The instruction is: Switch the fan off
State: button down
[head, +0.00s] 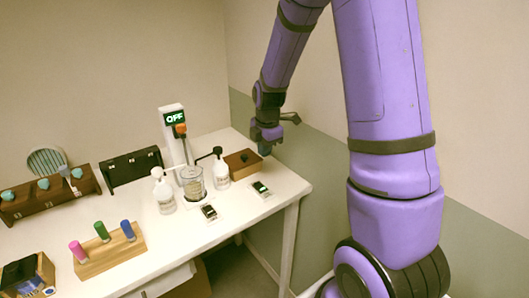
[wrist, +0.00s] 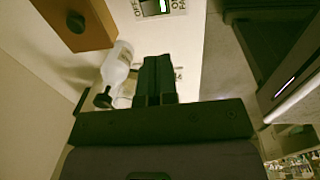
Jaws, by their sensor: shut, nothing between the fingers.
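The fan seems to be the round grille (head: 47,158) at the back left of the table; I cannot tell whether it turns. Two small switch panels lie on the table, a right one (head: 260,189) near the right edge and a front one (head: 209,212). In the wrist view a panel with a dark rocker and a green patch (wrist: 155,7) shows at the top, marked OFF at its left. My gripper (head: 265,150) is shut and empty, above the table's back right; its fingers also show in the wrist view (wrist: 157,75). I cannot read which panel serves the fan.
A white post with a green OFF sign (head: 174,118) and an orange part stands behind a glass beaker (head: 193,185). Pump bottles (head: 221,170) and a brown box (head: 242,163) stand near my gripper.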

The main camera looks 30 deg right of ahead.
aim_at(257, 184)
jog(key=shift+w+a, duration=0.2)
jog(key=shift+w, duration=0.5)
jog(key=f, duration=0.4)
jog(key=w+f, duration=0.1)
jog(key=f, duration=0.4)
jog(key=w+f, duration=0.1)
jog(key=f, duration=0.4)
